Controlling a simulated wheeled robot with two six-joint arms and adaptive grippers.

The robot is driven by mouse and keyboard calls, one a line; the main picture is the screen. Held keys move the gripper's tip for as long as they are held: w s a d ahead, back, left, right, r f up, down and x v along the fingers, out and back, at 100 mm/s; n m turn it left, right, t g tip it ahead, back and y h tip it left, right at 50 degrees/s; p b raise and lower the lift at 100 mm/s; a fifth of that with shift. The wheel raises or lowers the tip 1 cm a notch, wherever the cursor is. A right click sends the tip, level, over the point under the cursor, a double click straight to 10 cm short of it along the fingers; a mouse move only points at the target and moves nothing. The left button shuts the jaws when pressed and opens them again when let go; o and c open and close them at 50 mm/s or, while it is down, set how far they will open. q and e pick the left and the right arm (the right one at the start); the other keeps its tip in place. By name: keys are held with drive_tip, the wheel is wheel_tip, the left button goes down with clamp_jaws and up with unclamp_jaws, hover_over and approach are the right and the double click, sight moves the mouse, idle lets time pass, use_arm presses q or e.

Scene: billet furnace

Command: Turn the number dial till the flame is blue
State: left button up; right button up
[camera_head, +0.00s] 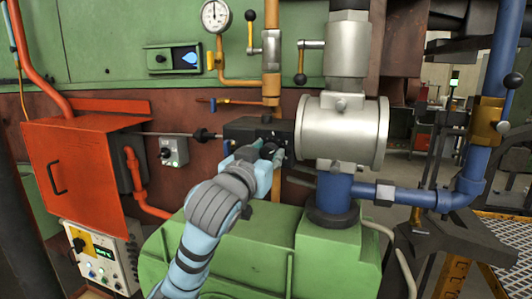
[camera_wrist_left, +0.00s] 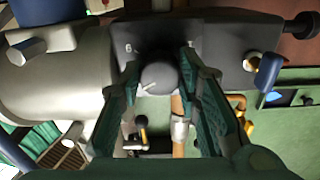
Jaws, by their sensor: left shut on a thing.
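The number dial (camera_wrist_left: 158,77) is a dark grey round knob with a light pointer mark on the face of a black box (camera_head: 240,130). A digit shows beside it in the left wrist view. My left gripper (camera_head: 267,153) reaches the box, and its green fingers stand on both sides of the dial (camera_wrist_left: 160,82), shut on it. In the head view the gripper hides the dial. A green-framed window (camera_head: 173,59) on the furnace wall shows a blue flame shape (camera_head: 190,57). My right gripper is out of view.
A grey cylindrical valve body (camera_head: 340,130) stands right of the black box, above blue pipes (camera_head: 420,197). A green housing (camera_head: 300,255) lies below the arm. An orange cabinet (camera_head: 75,172) and a small switch box (camera_head: 173,152) are to the left. A gauge (camera_head: 216,16) hangs above.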

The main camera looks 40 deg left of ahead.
use_arm(q)
drive_tip(key=m+p, duration=0.4)
drive_tip(key=shift+r, duration=0.2)
drive_tip(key=shift+f+m+p, duration=0.1)
drive_tip(key=shift+m+p, duration=1.3)
drive_tip(key=shift+p, duration=0.1)
drive_tip(key=o, duration=0.9)
drive_tip(key=shift+c, duration=0.2)
drive_tip(key=shift+o, duration=1.4)
drive_tip(key=shift+w+f, duration=0.1)
drive_tip(key=shift+w+a, duration=0.1)
